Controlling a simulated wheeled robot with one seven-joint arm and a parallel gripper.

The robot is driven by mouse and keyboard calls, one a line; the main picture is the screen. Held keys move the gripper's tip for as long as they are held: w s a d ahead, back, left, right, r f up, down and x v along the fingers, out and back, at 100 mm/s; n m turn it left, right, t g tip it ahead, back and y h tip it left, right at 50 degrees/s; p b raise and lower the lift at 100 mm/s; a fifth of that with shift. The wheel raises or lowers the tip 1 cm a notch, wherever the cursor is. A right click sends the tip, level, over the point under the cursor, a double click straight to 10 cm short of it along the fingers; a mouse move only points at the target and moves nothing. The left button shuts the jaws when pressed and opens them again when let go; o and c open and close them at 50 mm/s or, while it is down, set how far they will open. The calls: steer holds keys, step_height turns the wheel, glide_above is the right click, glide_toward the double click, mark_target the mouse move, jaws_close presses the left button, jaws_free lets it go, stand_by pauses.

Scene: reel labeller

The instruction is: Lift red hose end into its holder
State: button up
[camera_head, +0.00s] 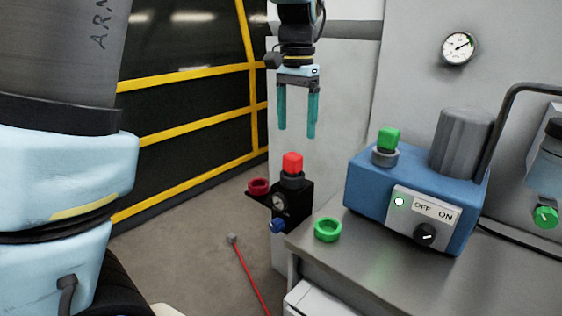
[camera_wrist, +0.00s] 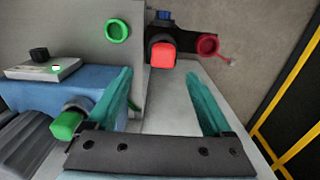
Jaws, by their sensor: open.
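A thin red hose (camera_head: 253,278) lies on the floor, and its grey end (camera_head: 232,240) points away from me. A small pinkish piece beside the red ring (camera_wrist: 228,62) in the wrist view may be this end. The red ring (camera_head: 258,187) sits on a black bracket left of a black gauge unit (camera_head: 291,203) and looks empty. A red block (camera_head: 292,163) stands on the grey collar of that unit; it also shows in the wrist view (camera_wrist: 163,56). My gripper (camera_head: 297,132) is open and empty, pointing down above the red block. Its teal fingers also show in the wrist view (camera_wrist: 159,73).
A green ring (camera_head: 328,229) is at the grey bench's (camera_head: 390,270) left edge. A blue machine (camera_head: 375,187) with a green block (camera_head: 388,138) stands on the bench. A yellow-barred dark fence (camera_head: 190,130) is behind. Floor left of the bench is mostly clear.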

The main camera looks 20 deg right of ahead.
mark_target(293, 155)
steer(key=f, duration=0.3)
steer(key=f+p, duration=0.1)
steer(key=f, duration=0.2)
steer(key=f+p, duration=0.1)
steer(key=f, duration=0.2)
steer(key=shift+w+a+f, duration=0.1)
steer(key=shift+w+a, duration=0.05)
steer(key=shift+a, duration=0.15)
jaws_close()
stand_by(0.3)
